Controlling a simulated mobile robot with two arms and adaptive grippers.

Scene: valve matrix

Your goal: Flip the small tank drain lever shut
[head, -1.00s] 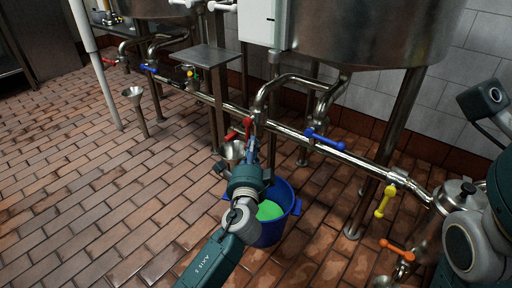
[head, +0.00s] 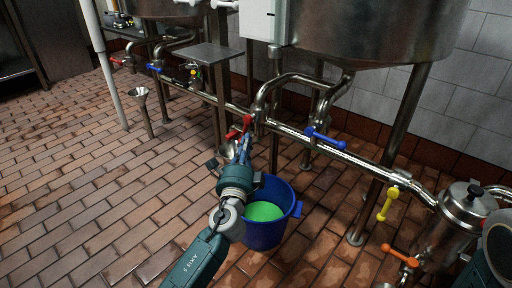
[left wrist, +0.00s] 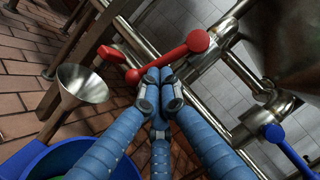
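A red lever (head: 239,127) sits on the horizontal pipe near the middle of the head view. In the left wrist view the red lever (left wrist: 170,58) has a round knob at its upper right and slants down to the left. My left gripper (head: 243,145) is just below it. In the left wrist view its blue fingers (left wrist: 157,76) are drawn together, with the tips close against the lever's underside; I cannot tell whether they touch. No lever shows a readable label, so the small tank drain lever cannot be confirmed. My right gripper is not in view.
A blue bucket (head: 265,236) with green contents stands below the pipe. Blue (head: 326,139), yellow (head: 387,204) and orange (head: 399,255) levers lie to the right. A large steel tank (head: 350,35) hangs above. The left floor is clear.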

